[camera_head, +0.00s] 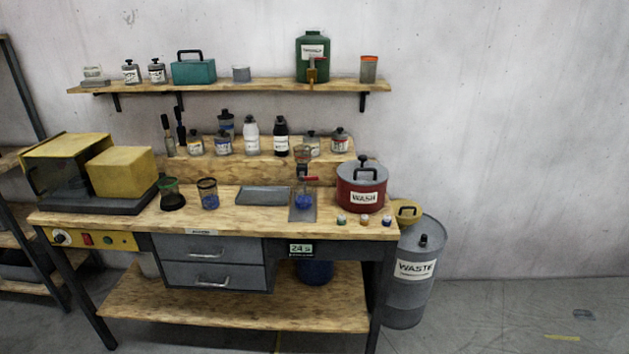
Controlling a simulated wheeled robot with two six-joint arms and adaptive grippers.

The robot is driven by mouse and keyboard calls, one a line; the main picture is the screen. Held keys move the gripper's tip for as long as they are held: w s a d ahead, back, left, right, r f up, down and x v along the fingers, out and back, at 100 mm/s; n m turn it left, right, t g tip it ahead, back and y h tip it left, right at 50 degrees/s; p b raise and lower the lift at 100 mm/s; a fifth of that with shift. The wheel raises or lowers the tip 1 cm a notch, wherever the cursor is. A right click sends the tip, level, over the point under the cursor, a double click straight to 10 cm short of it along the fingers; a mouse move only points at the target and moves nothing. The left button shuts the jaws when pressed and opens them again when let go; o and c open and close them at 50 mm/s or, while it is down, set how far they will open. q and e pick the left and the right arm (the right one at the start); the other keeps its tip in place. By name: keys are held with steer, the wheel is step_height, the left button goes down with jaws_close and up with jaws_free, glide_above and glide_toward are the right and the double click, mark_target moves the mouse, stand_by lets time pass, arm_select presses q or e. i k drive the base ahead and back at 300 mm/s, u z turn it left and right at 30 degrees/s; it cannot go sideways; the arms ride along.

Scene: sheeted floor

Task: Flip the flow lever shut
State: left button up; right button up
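A small dispenser (303,158) stands toward the right of the wooden bench, with a red lever (309,179) on its front that looks roughly level. Below the lever is a small vessel with blue contents (303,201), on a grey plate (298,215). A green tank (312,45) on the wall shelf has a brass-coloured tap (311,76) with a small reddish part on top. I cannot tell which of these is the flow lever, or whether liquid is running. Neither of my grippers is in view.
The bench (235,222) holds a red WASH pot (361,188) right of the dispenser, small capped jars (364,219) in front, a grey tray (263,195) and two beakers (208,194) to the left. A grey WASTE drum (411,285) stands right of the bench. Floor farther right is mostly clear.

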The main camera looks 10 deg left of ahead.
mark_target(301, 178)
steer(key=z, duration=0.7)
steer(key=i, duration=1.1)
steer(key=u, duration=0.45)
